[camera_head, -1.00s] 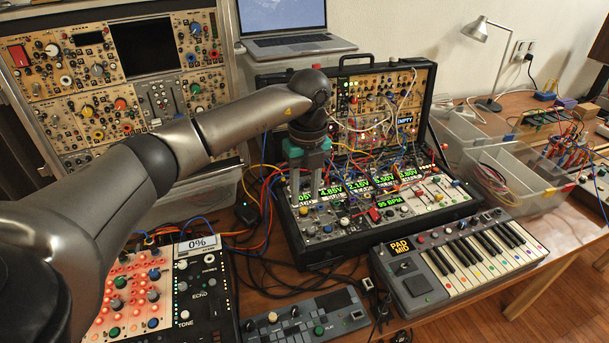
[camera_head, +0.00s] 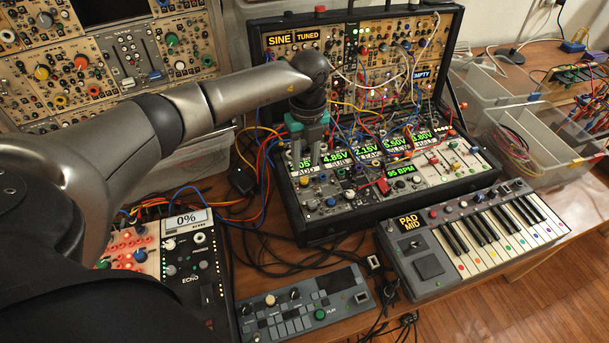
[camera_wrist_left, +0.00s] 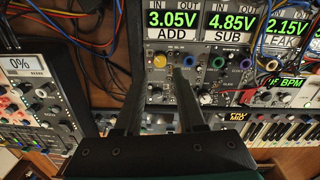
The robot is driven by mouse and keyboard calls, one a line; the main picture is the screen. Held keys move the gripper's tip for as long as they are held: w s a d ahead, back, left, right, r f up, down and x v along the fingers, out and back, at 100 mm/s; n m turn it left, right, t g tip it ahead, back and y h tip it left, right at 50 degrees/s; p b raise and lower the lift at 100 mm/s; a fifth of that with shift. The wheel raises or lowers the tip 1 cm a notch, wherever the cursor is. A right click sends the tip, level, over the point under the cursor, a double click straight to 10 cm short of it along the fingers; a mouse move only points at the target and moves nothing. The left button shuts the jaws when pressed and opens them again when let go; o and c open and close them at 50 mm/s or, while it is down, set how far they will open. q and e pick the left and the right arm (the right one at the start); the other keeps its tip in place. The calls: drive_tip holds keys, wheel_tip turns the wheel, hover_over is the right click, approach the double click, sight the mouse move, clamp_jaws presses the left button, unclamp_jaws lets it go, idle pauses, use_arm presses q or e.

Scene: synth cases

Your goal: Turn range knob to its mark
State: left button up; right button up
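The range knob's label is too small to read, so I cannot tell which knob it is. The ADD module, under a green 3.05V display (camera_wrist_left: 172,20), carries a yellow knob (camera_wrist_left: 159,61) and a blue knob (camera_wrist_left: 187,62). My left gripper (camera_wrist_left: 160,76) points at this module, its two fingers apart with nothing seen held between them. Its tips are near the yellow knob; whether they touch the panel is unclear. In the head view the left gripper (camera_head: 306,164) hangs over the case's left end. My right gripper is not in view.
The SUB module beside it shows 4.85V (camera_wrist_left: 232,22). Patch cables (camera_head: 345,115) crowd the case behind the gripper. A keyboard (camera_head: 480,235) stands at the front right, a small grey device (camera_head: 305,305) in front, and an effects box reading 0% (camera_head: 187,219) at the left.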

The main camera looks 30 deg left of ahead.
sight(304, 178)
use_arm(q)
wheel_tip(304, 178, down, 6)
drive_tip(key=shift+a+r+b, duration=0.1)
drive_tip(key=shift+b, duration=0.3)
drive_tip(key=shift+c, duration=0.3)
clamp_jaws()
